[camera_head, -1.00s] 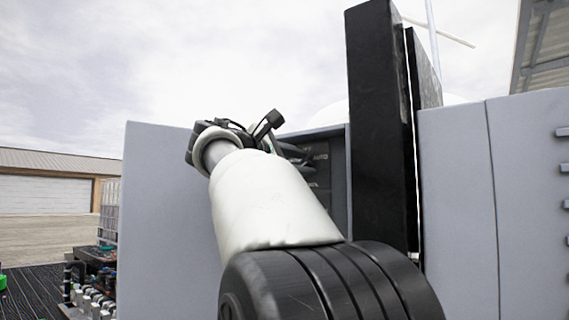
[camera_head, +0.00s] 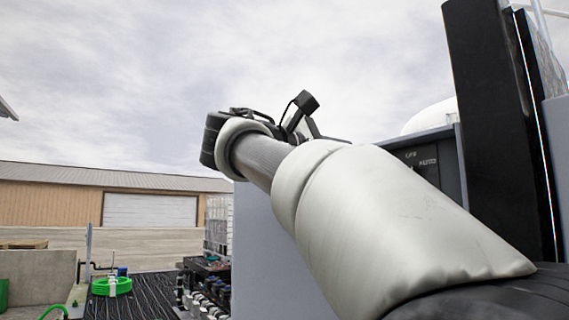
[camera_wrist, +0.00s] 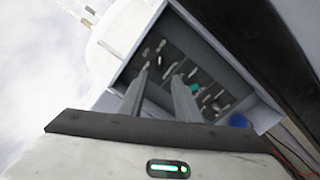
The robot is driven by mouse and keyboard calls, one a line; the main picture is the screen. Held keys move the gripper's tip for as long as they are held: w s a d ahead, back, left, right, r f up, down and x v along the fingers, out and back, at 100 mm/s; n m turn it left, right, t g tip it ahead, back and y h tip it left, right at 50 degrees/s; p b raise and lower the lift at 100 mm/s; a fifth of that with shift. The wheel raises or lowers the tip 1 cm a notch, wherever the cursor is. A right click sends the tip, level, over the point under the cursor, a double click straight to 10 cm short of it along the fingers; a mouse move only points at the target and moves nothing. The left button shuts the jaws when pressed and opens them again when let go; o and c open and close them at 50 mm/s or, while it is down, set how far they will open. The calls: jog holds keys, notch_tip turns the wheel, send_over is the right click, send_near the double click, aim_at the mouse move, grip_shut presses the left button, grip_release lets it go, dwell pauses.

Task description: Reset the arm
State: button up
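My arm (camera_head: 370,220) reaches up and to the left across the head view, in a pale cover, with the dark wrist at its far end. In that view the gripper's fingers cannot be made out. In the wrist view my gripper (camera_wrist: 161,76) shows two grey fingers apart with nothing between them. Part of the panel also shows behind my arm in the head view, with an AUTO label (camera_head: 428,162).
The panel sits in a grey cabinet (camera_head: 270,255) with a tall black door (camera_head: 500,120) standing open at the right. Piping (camera_head: 200,285), a green hose coil (camera_head: 112,286) and a low wall (camera_head: 38,275) lie at the left. Open ground and a tan building (camera_head: 60,205) are beyond.

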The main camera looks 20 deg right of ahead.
jog(key=shift+v, duration=1)
jog(key=s+f+t+y+p, duration=0.1)
jog(key=s+f+y+p, duration=0.2)
jog(key=f+y, duration=1.05)
jog(key=s+a+f+m+y, duration=0.1)
jog(key=s+a+f+m, duration=0.2)
jog(key=f, duration=0.7)
jog(key=s+a+f+m+y+p, duration=0.1)
jog(key=s+a+f+m, duration=0.2)
jog(key=f, duration=0.6)
jog(key=s+a+f+m+g+y+p, duration=0.1)
jog(key=s+a+f+m, duration=0.2)
jog(key=s+a+f, duration=0.4)
notch_tip(320, 180, down, 4)
jog(key=shift+r+y, duration=0.2)
jog(key=shift+y, duration=0.15)
